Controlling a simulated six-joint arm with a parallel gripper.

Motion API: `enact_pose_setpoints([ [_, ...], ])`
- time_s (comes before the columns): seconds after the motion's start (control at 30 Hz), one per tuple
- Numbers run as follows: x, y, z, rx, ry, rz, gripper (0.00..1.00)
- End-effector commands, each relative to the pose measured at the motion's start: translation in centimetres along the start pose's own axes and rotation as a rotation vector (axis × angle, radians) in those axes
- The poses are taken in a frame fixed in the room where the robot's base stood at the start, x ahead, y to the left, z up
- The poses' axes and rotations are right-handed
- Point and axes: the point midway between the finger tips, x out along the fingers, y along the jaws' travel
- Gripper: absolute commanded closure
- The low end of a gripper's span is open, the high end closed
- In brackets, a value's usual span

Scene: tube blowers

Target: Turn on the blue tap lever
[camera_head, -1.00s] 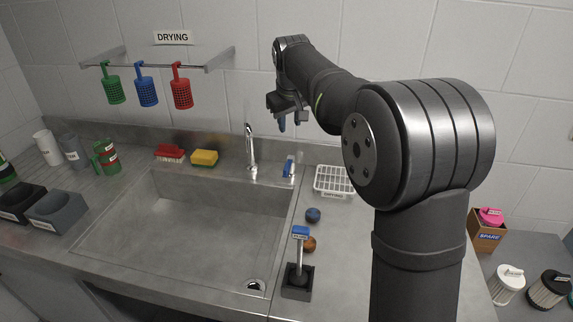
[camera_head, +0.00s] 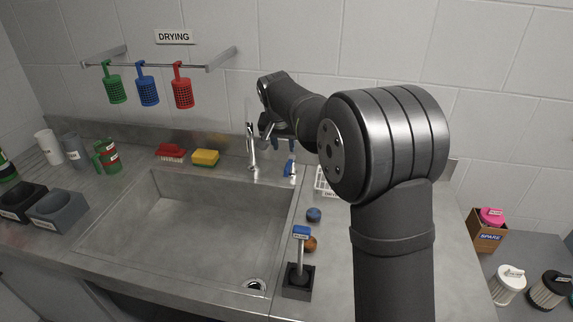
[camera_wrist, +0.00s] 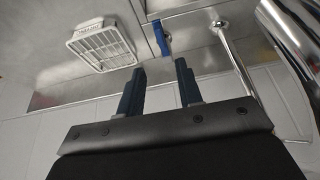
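The blue tap lever (camera_head: 289,168) stands on the counter at the back right corner of the sink, just right of the spout. It also shows in the wrist view (camera_wrist: 161,38) near the top middle, ahead of the gap between my fingers. My gripper (camera_wrist: 160,80) is open and empty, its two dark blue fingers apart. In the head view my gripper (camera_head: 279,134) is above and behind the lever, near the wall, not touching it. My arm partly hides the gripper in the head view. The silver spout (camera_head: 252,150) stands left of the lever and also shows in the wrist view (camera_wrist: 236,60).
A white rack (camera_wrist: 101,48) sits right of the lever in the head view, partly behind my arm. A yellow sponge (camera_head: 205,157) and red brush (camera_head: 170,153) lie left of the spout. A blue-topped plunger (camera_head: 301,232) stands at the sink's right edge.

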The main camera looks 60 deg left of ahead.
Motion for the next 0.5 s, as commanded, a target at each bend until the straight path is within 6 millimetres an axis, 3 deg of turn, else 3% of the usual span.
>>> enact_pose_setpoints([
  [0.3,7.1,0.1,0.0,0.0,-0.002,0.001,0.67],
  [0.5,9.9,0.0,0.0,0.0,-0.001,0.001,0.67],
])
